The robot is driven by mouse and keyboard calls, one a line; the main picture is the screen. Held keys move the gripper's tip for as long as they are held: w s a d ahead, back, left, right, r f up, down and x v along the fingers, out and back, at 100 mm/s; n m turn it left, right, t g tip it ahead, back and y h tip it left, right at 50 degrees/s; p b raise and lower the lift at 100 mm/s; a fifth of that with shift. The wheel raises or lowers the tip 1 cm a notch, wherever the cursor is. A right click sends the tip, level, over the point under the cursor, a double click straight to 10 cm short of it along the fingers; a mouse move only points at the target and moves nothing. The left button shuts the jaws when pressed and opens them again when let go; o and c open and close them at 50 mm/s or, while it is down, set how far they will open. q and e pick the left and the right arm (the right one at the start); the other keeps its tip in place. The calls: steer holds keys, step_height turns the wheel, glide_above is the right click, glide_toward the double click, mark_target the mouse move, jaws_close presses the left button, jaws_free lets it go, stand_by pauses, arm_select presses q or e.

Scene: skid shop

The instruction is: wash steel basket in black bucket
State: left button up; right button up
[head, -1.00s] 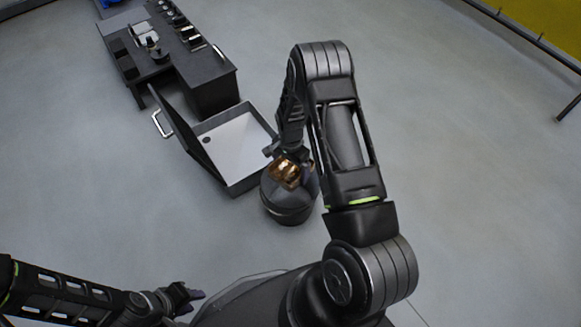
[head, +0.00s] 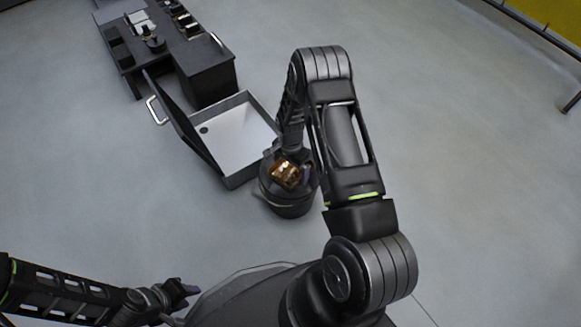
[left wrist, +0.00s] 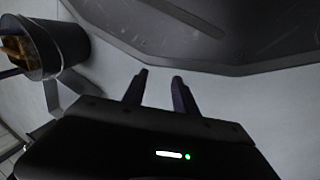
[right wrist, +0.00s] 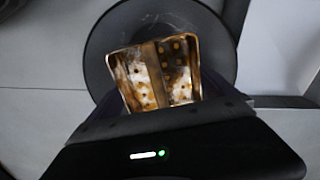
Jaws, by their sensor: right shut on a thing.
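The steel basket (head: 284,174) is a small perforated box with brown, rusty-looking stains. It is at the mouth of the black bucket (head: 288,206), which stands on the floor. In the right wrist view the basket (right wrist: 152,76) lies within the bucket's round rim (right wrist: 97,58); how deep it sits is hard to tell. My right gripper (head: 296,164) reaches down over the bucket and is shut on the basket, its fingertips mostly hidden. The left wrist view shows the bucket (left wrist: 62,47) and part of the basket (left wrist: 15,47). My left gripper (left wrist: 161,82) is open and empty, low and away from the bucket.
A shallow open box (head: 233,179) with a pale inner floor and raised hinged lid (head: 180,125) stands left of the bucket, very close. Behind it is a dark workbench (head: 207,80) with small items on top. The floor right of my right arm is clear.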

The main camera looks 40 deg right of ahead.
steer(key=shift+f+b, duration=4.15)
steer(key=shift+f, duration=2)
